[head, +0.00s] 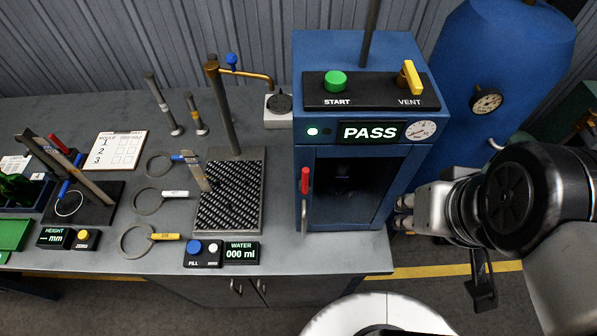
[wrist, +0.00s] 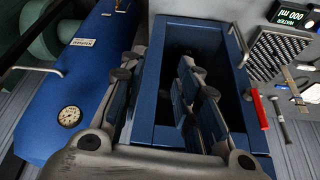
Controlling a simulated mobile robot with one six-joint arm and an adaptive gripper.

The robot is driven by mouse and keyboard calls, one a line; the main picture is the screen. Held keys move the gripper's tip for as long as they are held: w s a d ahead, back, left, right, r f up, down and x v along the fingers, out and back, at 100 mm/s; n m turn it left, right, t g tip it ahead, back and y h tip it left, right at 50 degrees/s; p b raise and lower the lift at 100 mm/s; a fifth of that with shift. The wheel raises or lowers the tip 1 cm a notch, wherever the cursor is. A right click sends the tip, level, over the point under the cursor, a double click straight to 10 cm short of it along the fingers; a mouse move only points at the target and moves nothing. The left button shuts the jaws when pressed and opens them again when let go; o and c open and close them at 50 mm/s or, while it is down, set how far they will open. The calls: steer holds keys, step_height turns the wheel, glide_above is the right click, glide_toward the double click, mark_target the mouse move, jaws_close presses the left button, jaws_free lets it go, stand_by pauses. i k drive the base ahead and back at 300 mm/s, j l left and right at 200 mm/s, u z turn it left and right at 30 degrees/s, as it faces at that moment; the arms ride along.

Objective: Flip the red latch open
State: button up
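The red latch (head: 305,181) stands upright on the left front edge of the blue chamber cabinet (head: 343,143), above a grey metal handle (head: 304,216). In the wrist view the latch (wrist: 258,108) is at the right, beside the cabinet's frame. My gripper (head: 405,212) is at the cabinet's right side in the head view, across the front from the latch and not touching it. In the wrist view its two fingers (wrist: 160,72) are spread apart with nothing between them. I cannot tell whether the dark front is glass or an opening.
A green START button (head: 335,81) and a yellow VENT lever (head: 411,78) are on top of the cabinet; its display reads PASS. A blue tank (head: 500,60) stands behind right. A perforated plate (head: 230,200) and several ring tools lie left on the grey bench (head: 120,255).

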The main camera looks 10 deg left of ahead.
mark_target(305, 184)
steer(key=u, duration=1)
